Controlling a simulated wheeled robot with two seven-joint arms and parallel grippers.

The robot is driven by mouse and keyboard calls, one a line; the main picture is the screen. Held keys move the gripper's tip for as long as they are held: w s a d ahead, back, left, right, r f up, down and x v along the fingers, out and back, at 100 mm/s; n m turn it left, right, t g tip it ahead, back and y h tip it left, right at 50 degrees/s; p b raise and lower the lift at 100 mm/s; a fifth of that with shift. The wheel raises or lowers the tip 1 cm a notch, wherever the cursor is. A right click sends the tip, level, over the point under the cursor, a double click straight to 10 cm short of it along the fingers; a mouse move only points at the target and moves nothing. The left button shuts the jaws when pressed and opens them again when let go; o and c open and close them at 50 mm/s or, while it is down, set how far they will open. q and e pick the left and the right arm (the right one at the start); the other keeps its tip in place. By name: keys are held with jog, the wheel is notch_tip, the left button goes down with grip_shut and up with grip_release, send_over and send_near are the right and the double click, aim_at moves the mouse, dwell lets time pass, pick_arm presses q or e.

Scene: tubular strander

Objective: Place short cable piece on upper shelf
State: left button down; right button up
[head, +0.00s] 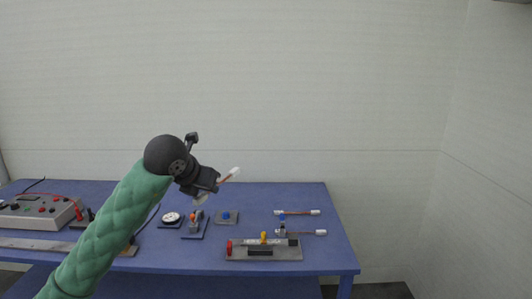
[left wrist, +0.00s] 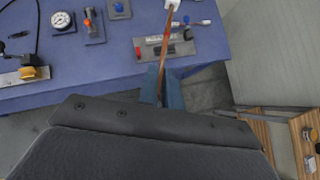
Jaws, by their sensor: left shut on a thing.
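My left gripper (head: 213,184) is shut on a short cable piece (head: 229,175) and holds it up in the air, above the blue table in the head view. The cable piece is thin and orange-brown with a white end. In the left wrist view the cable (left wrist: 165,45) stands out from between the blue fingers (left wrist: 162,92), tilted slightly. Two similar cable pieces with white ends, one farther (head: 297,212) and one nearer (head: 305,233), lie at the table's right side. I cannot tell which surface is the upper shelf. My right gripper is not in view.
The blue table (head: 330,258) carries a grey fixture (head: 264,254), a dial gauge (head: 171,217), small switch blocks (head: 226,217) and a control box (head: 35,212). A wooden surface (left wrist: 285,140) with small items shows at lower right in the left wrist view. Floor is clear right of the table.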

pick_arm(q)
jog(key=s+a+f, duration=0.1)
jog(key=a+f, duration=0.1)
jog(key=f, duration=0.4)
jog(key=s+a+f+n, duration=0.1)
jog(key=s+a+f, duration=0.1)
jog(key=f, duration=0.4)
jog(key=shift+s+a+y, duration=0.2)
jog(key=shift+a+y, duration=0.2)
jog(key=shift+a, duration=0.45)
jog(key=shift+f, duration=0.15)
